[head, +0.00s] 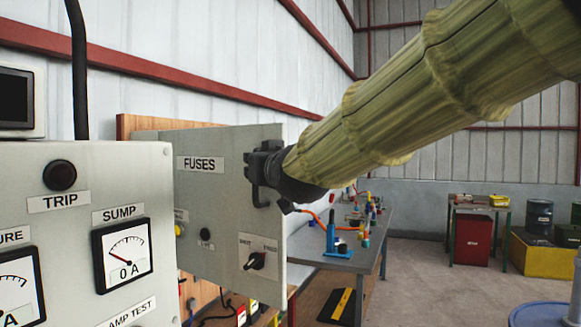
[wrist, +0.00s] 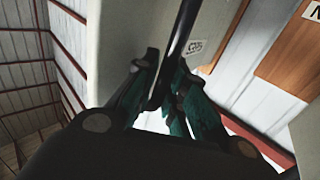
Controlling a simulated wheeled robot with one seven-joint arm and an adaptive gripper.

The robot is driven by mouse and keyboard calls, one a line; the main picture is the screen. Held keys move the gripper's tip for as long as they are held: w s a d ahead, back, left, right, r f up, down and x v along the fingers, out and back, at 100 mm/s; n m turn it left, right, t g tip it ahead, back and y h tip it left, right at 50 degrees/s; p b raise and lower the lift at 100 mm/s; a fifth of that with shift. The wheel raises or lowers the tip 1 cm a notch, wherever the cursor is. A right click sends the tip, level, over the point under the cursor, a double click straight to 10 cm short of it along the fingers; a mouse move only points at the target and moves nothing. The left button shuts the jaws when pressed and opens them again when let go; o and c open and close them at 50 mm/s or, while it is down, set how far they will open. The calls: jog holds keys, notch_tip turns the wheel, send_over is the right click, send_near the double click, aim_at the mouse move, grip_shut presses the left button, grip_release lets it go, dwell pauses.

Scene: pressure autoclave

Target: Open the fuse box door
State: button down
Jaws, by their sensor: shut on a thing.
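The fuse box door (head: 222,190) is a flat light-grey panel labelled FUSES, seen in the middle of the head view. A black handle (head: 256,178) sits near its right edge. My gripper (head: 268,174) is at this handle, at the end of my arm coming from the upper right. In the wrist view, my gripper's dark green fingers (wrist: 164,78) close around a black bar (wrist: 183,32), which looks like the handle. A grey panel (wrist: 120,40) lies beside it. The fingertips' contact is partly hidden. I cannot tell how far the door stands from its box.
A grey control panel (head: 80,245) with gauges and a TRIP lamp stands close at the left. A workbench (head: 345,262) with small tools and a blue stand is behind the door at the right. Open floor (head: 430,285) lies further right, before a red bin (head: 473,238).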

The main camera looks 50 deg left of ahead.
jog(key=shift+w+r, duration=0.1)
jog(key=shift+r, duration=0.55)
jog(key=c, duration=1.6)
grip_release()
jog(key=shift+o, duration=0.6)
jog(key=shift+a, duration=0.15)
jog(key=f+v, duration=0.1)
jog(key=v, duration=1.1)
